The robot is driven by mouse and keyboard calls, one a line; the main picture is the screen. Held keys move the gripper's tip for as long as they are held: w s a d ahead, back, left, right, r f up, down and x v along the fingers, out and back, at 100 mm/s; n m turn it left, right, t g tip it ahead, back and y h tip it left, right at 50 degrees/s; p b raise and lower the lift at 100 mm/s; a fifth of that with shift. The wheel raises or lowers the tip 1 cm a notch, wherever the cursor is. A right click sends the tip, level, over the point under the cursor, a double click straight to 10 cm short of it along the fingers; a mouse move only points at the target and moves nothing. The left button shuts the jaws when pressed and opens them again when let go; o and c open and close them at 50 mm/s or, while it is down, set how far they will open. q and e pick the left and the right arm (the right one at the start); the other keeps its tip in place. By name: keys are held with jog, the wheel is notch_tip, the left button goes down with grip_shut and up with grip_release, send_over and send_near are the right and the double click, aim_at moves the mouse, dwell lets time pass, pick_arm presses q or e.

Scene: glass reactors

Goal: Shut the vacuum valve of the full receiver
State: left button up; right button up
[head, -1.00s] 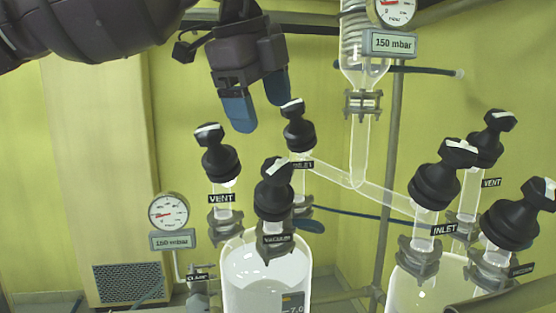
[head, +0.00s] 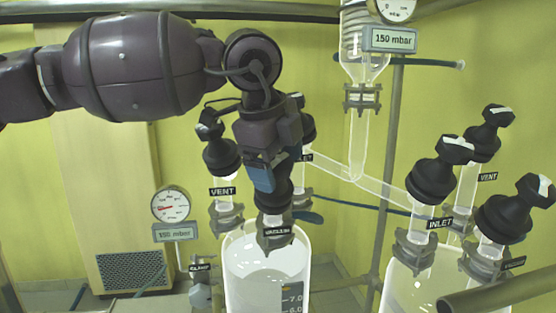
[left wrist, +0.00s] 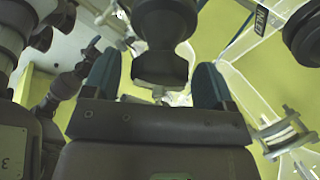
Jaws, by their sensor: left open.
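The left receiver (head: 238,285) is a glass vessel with pale liquid up to a little above its 7.0 mark. Its vacuum valve, labelled VACUUM (head: 278,232), has a black knob (head: 276,197), partly hidden by my left gripper (head: 262,178). In the left wrist view my open left gripper (left wrist: 157,62) has one blue finger on each side of a black knob (left wrist: 163,28); contact cannot be told. The right receiver (head: 400,292) is cut off by the lower edge; its vacuum knob (head: 515,215) stands at far right. My right gripper is not in view.
Close by the gripper stand the left vent knob (head: 218,152) and the inlet knob, mostly hidden behind it. The right receiver has inlet (head: 432,180) and vent knobs (head: 487,138). A slanted glass tube (head: 375,190) and a gauge (head: 171,204) are nearby.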

pick_arm(q)
jog(key=shift+c, duration=0.4)
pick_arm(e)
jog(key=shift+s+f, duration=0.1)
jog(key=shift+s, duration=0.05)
pick_arm(q)
jog(key=c, duration=0.8)
jog(key=shift+c, duration=0.2)
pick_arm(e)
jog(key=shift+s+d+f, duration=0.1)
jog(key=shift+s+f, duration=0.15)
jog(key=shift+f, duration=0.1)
